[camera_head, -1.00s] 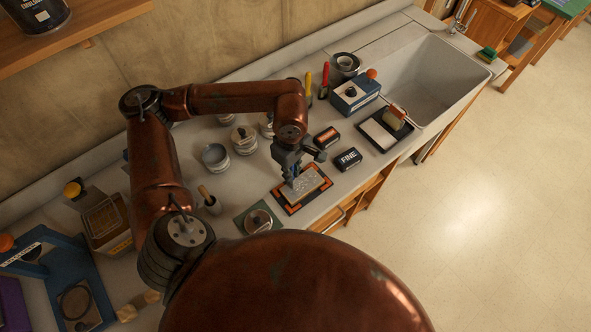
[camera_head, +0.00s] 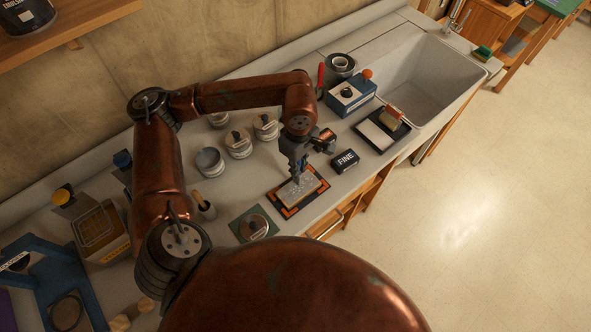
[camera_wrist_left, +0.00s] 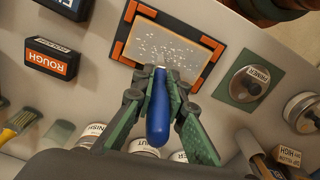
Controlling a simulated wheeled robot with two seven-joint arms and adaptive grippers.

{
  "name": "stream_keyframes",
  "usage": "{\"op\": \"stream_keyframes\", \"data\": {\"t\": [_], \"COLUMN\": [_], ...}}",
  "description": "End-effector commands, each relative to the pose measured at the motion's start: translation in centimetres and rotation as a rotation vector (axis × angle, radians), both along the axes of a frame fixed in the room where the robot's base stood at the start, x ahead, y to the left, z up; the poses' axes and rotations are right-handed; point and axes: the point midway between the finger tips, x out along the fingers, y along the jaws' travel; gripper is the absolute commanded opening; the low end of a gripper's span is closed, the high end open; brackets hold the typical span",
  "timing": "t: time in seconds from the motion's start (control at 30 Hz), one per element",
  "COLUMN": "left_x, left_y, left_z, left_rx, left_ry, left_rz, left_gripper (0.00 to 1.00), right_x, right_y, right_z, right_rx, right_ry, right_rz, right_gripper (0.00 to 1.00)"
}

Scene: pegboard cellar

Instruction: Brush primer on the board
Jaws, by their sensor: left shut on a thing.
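The board (camera_head: 312,184) lies flat on the counter among black and orange corner pieces. Its pale face is speckled with white patches, also seen in the wrist view (camera_wrist_left: 180,48). My left gripper (camera_head: 297,174) is over the board, shut on a tool with a blue handle (camera_wrist_left: 158,115). The handle sits between the green fingers (camera_wrist_left: 160,85); the tool's tip points at the board's near edge, and I cannot tell whether it touches. The primer tin (camera_wrist_left: 248,82), labelled PRIMER, stands on a green mat (camera_head: 240,233) beside the board. My right gripper is not in view.
Several tins, including one grey pot (camera_head: 210,160), stand behind. A blue box (camera_head: 352,96), a tray (camera_head: 376,137) and the sink (camera_head: 430,85) are farther right. The counter's front edge is close.

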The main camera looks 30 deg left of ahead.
Motion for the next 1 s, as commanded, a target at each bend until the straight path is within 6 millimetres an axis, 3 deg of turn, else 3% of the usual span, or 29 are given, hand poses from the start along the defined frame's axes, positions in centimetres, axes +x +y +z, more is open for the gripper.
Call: {"op": "stream_keyframes", "data": {"t": [1.0], "left_x": [3.9], "left_y": [-1.7], "left_z": [0.0], "left_rx": [-0.001], "left_ry": [0.0], "left_rz": [0.0], "left_gripper": [0.0], "right_x": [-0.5], "right_y": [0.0], "right_z": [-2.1], "right_rx": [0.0], "right_ry": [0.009], "right_rz": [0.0], "right_gripper": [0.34]}}
